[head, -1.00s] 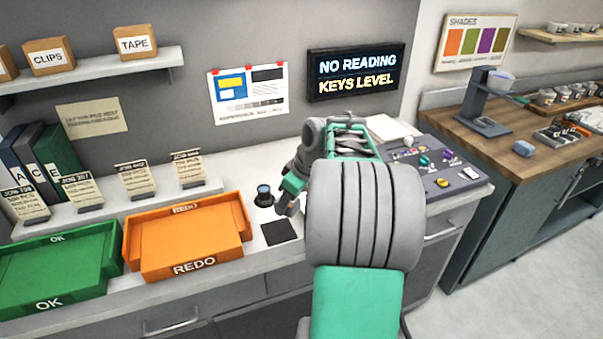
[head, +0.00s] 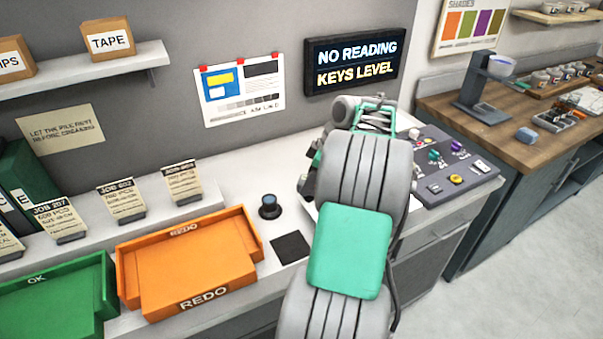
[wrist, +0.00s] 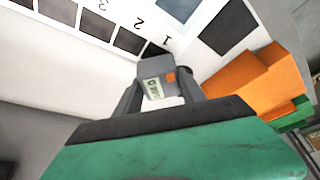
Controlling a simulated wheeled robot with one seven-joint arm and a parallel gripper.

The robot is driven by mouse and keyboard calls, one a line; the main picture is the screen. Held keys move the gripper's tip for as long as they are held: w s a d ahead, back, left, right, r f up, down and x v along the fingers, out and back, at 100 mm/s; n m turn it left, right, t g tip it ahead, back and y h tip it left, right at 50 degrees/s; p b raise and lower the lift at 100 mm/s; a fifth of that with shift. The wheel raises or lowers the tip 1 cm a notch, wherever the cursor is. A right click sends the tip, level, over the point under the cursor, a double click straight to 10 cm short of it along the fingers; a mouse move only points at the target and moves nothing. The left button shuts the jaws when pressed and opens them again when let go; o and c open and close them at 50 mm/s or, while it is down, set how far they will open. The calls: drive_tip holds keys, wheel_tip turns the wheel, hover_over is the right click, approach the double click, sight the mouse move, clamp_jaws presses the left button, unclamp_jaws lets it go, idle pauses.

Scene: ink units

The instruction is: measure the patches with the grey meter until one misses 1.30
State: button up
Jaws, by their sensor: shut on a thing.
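The grey meter (wrist: 153,72) is in my gripper (wrist: 158,92), whose two dark fingers are shut on its sides in the wrist view. It has a small pale display, too small to read surely, and an orange button. Its far end is beside a dark patch on a white strip (wrist: 100,45), which bears a row of dark patches and printed numbers, 1 and 2 among them. I cannot tell whether the meter touches the strip. In the head view my own arm hides the gripper and meter. The wall display (head: 355,62) reads NO READING, KEYS LEVEL.
The orange REDO tray (head: 205,292) and green OK tray (head: 45,322) stand at the left. A black square (head: 291,247) and a blue-topped dark cylinder (head: 269,206) are beside the orange tray. A control panel (head: 450,170) lies right of my arm.

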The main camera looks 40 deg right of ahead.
drive_tip(key=shift+f+b, duration=0.3)
drive_tip(key=shift+f, duration=0.15)
drive_tip(key=shift+s+d+f+b, duration=0.1)
drive_tip(key=shift+s+f+b, duration=0.05)
drive_tip(key=shift+f+b, duration=0.2)
drive_tip(key=shift+s+d+f+b, duration=0.1)
drive_tip(key=shift+f+b, duration=0.15)
drive_tip(key=shift+f, duration=0.15)
drive_tip(key=shift+r, duration=0.1)
drive_tip(key=shift+s, duration=0.1)
drive_tip(key=shift+f, duration=0.35)
wheel_tip(320, 180, up, 3)
drive_tip(key=shift+r+p, duration=0.15)
drive_tip(key=shift+p, duration=1)
drive_tip(key=shift+a, duration=0.1)
idle(0.7)
